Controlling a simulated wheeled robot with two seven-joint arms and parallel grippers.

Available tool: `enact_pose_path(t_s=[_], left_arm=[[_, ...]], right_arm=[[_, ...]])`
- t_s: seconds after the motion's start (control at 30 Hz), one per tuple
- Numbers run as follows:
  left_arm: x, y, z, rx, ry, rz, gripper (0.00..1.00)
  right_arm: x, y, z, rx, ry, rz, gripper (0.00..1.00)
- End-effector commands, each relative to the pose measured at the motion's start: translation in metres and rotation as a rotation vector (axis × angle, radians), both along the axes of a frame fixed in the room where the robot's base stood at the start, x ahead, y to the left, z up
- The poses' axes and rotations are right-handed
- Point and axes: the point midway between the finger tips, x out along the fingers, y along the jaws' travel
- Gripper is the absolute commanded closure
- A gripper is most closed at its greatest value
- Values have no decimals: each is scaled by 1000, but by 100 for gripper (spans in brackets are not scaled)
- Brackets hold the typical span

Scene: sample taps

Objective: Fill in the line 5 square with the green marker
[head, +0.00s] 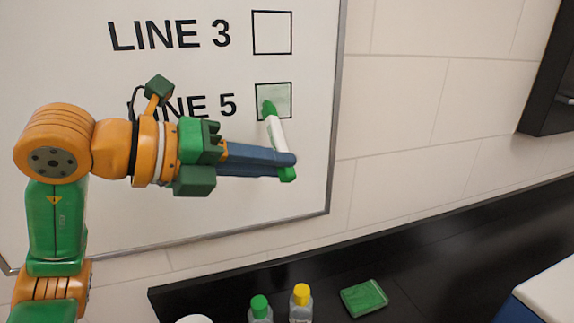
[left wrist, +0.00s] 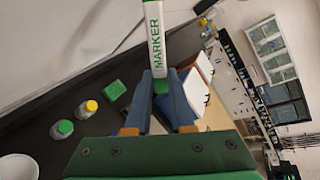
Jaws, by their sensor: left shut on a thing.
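The whiteboard (head: 170,80) fills the left of the head view. It reads LINE 3 with an empty square (head: 272,33) and LINE 5 with a square (head: 281,90) below it. The line 5 square has a pale green fill over its visible inside. My left gripper (head: 285,164) is shut on the green marker (head: 279,137), white-bodied with green ends, its tip up at the line 5 square. The marker's tip covers the square's lower left part. In the left wrist view the marker (left wrist: 155,40) stands between the fingers (left wrist: 160,88). My right gripper is not in view.
A black counter (head: 430,265) runs below the board. On it are a green-capped bottle (head: 260,308), a yellow-capped bottle (head: 301,302), a green sponge (head: 364,298) and a white round thing (head: 194,319).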

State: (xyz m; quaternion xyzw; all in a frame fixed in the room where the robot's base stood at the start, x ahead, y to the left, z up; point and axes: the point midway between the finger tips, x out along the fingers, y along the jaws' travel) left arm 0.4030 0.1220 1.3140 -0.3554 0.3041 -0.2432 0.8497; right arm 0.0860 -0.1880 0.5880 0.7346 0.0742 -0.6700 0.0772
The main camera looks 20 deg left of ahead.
Motion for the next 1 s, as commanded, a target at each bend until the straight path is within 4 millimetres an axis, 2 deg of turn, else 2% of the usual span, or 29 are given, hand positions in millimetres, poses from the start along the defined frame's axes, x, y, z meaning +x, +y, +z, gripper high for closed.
enact_pose_path(t_s=[0.1,0.23,0.43,0.7,0.9,1.0], left_arm=[[-6,12,-2,0,-1,4,100],[-10,17,0,0,0,2,100],[-10,16,14,0,0,1,100],[5,-8,13,0,1,-2,100],[11,-15,11,-1,1,0,100],[17,-25,13,0,1,-2,100]], right_arm=[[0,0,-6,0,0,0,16],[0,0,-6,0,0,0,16],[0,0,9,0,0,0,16],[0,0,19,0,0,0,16],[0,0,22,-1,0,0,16],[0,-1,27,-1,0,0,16]])
